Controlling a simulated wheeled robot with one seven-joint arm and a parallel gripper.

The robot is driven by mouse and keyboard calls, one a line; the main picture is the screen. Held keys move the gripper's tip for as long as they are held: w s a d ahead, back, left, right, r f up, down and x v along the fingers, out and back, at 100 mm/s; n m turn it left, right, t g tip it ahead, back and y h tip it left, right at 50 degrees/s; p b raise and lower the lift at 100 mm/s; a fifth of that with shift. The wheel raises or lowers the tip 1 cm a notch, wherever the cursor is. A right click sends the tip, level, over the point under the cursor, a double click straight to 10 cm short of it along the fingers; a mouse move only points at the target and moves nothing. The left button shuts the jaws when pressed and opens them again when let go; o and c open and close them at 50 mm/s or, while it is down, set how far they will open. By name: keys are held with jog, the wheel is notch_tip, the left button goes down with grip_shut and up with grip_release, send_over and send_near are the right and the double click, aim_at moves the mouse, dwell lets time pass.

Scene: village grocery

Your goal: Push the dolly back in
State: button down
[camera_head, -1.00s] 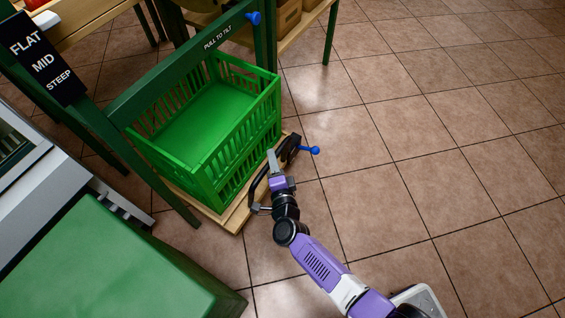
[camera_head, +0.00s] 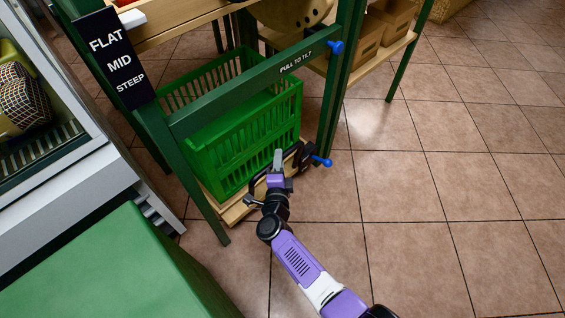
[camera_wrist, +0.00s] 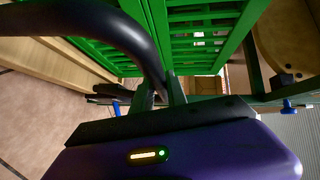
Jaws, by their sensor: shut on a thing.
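The dolly is a low wooden platform (camera_head: 235,212) carrying a green slatted crate (camera_head: 255,135), partly under the green stand. Its front edge and handle still show outside the stand's legs. My gripper (camera_head: 277,165) is at the dolly's front and is shut on its black curved handle (camera_wrist: 150,45). The wrist view shows the fingers (camera_wrist: 163,95) at that handle, with the crate (camera_wrist: 205,30) close behind. A black bracket with a blue-knobbed lever (camera_head: 322,161) is just right of my gripper.
The green stand (camera_head: 250,82) has a "PULL TO TILT" bar and a "FLAT MID STEEP" sign (camera_head: 118,60). A grey-framed display case (camera_head: 60,165) and a green-topped block (camera_head: 120,265) stand at left. Tiled floor (camera_head: 430,190) is open at right.

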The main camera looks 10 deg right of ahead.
jog(key=shift+w+a, duration=0.2)
jog(key=shift+a, duration=0.05)
jog(key=c, duration=1.3)
grip_release()
jog(key=shift+p+v, duration=1.95)
jog(key=shift+v, duration=2)
